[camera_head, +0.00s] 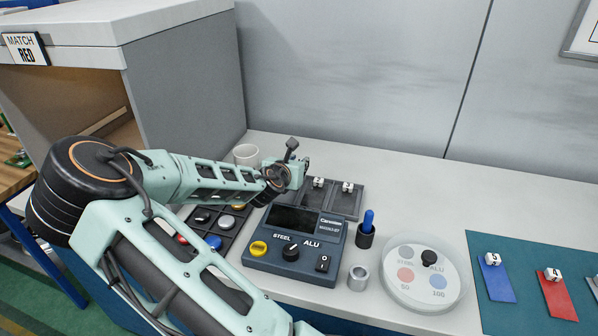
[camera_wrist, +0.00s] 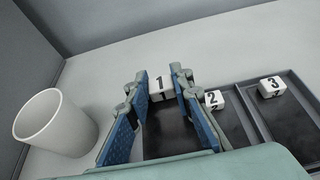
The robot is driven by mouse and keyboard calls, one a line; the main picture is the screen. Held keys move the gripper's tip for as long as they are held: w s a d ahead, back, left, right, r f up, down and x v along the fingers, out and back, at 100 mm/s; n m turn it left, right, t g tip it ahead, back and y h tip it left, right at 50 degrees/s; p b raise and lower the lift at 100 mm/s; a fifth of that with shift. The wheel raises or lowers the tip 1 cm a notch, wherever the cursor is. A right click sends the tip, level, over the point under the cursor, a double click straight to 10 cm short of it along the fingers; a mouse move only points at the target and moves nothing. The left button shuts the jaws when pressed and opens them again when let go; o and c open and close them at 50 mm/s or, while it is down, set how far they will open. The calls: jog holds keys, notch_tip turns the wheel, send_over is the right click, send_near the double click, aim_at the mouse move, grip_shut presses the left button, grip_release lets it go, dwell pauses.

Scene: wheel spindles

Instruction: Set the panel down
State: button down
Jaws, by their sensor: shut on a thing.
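White cubes marked 1 (camera_wrist: 161,87), 2 (camera_wrist: 213,99) and 3 (camera_wrist: 271,86) stand along the tray's back. In the head view my gripper (camera_head: 299,168) covers the tray's left end.
A white cup (camera_wrist: 55,123) stands close left of my gripper. The tester box (camera_head: 295,243) is in front of the tray. A holder with a blue-handled tool (camera_head: 366,234), a metal ring (camera_head: 358,278) and a round clear dish (camera_head: 424,273) stand to the right.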

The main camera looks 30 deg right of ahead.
jog(key=shift+d+f, duration=0.2)
jog(key=shift+f, duration=0.05)
notch_tip(320, 180, down, 3)
jog(key=shift+r, duration=0.2)
jog(key=shift+f, duration=0.2)
jog(key=shift+f, duration=0.1)
jog(key=shift+f+b, duration=0.5)
